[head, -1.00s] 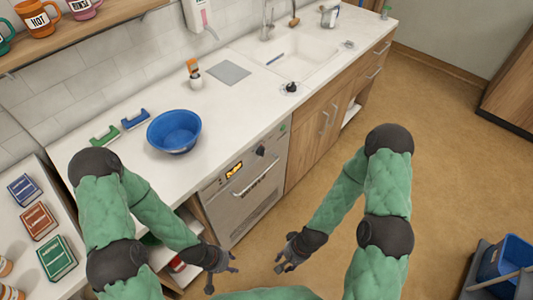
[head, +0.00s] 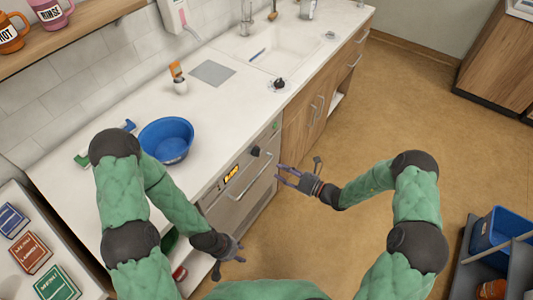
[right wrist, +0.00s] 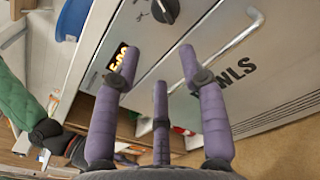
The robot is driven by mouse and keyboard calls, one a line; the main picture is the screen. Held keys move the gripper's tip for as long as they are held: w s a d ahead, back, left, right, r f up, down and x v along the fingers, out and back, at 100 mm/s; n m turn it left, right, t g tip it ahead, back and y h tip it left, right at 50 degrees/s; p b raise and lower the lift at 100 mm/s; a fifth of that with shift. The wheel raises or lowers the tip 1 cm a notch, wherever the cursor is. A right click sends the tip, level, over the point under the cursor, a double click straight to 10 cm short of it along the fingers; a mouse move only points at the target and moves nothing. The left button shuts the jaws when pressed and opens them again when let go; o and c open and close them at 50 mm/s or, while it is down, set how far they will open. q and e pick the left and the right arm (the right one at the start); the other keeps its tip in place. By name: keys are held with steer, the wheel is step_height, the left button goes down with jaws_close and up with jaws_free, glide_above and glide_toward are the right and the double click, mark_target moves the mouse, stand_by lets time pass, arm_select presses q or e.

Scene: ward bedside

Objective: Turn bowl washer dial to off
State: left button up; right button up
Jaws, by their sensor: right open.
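The bowl washer (head: 248,196) is built in under the counter, its light front labelled "BOWLS" in the right wrist view. Its dark round dial (head: 255,151) sits on the top panel, right of a lit orange display (head: 231,172). The dial (right wrist: 165,10) is cut by the top edge of the right wrist view; its setting is not readable. My right gripper (head: 281,173) is open and empty, in front of the washer, apart from the dial and to its lower right. My left gripper (head: 229,264) hangs low near the open shelves, fingers spread and empty.
The washer's bar handle (right wrist: 225,45) lies just below the dial, near my right fingers. A blue bowl (head: 167,139) stands on the counter (head: 125,190) above. A sink (head: 285,52) is further back. The floor to the right is clear up to a cart with a blue bin (head: 497,232).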

mark_target(259, 153)
steer(key=shift+m+t, duration=0.3)
steer(key=shift+t, duration=0.1)
steer(key=x, duration=0.3)
steer(key=b+x, duration=0.1)
steer(key=x, duration=0.3)
steer(key=w+b+x, duration=0.1)
steer(key=x, duration=0.2)
steer(key=shift+w+d+r, duration=0.1)
steer(key=shift+w+r, duration=0.15)
steer(key=shift+r, duration=0.05)
steer(key=shift+c, duration=0.2)
jaws_close()
